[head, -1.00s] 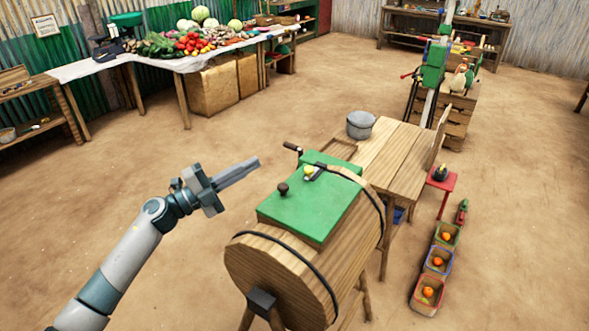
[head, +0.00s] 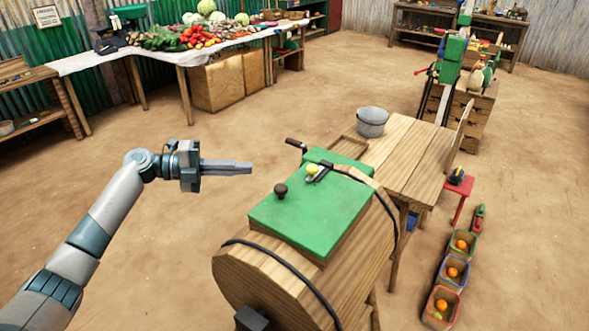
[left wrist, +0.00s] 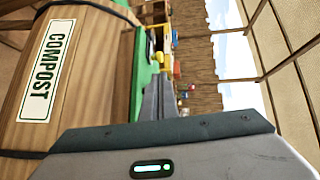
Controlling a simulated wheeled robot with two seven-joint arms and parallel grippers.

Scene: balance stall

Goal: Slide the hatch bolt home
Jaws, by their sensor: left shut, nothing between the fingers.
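A green hatch (head: 310,205) lies on top of a wooden barrel (head: 290,265). A bolt with a yellow knob (head: 312,169) sits near the hatch's far edge; how far it is slid cannot be told. A dark round knob (head: 280,190) stands on the hatch's left part. My left gripper (head: 250,168) is shut and empty, left of the hatch and apart from it, its fingers pointing right toward the bolt. In the left wrist view the shut fingers (left wrist: 160,98) show in front of the green hatch (left wrist: 142,75) and the yellow knob (left wrist: 160,57). My right gripper is not in view.
The barrel bears a COMPOST label (left wrist: 47,70). A crank handle (head: 296,144) sticks out behind the hatch. A wooden table (head: 410,150) with a grey pot (head: 371,122) adjoins the barrel. Fruit baskets (head: 442,307) stand on the floor at right. The floor left of the barrel is clear.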

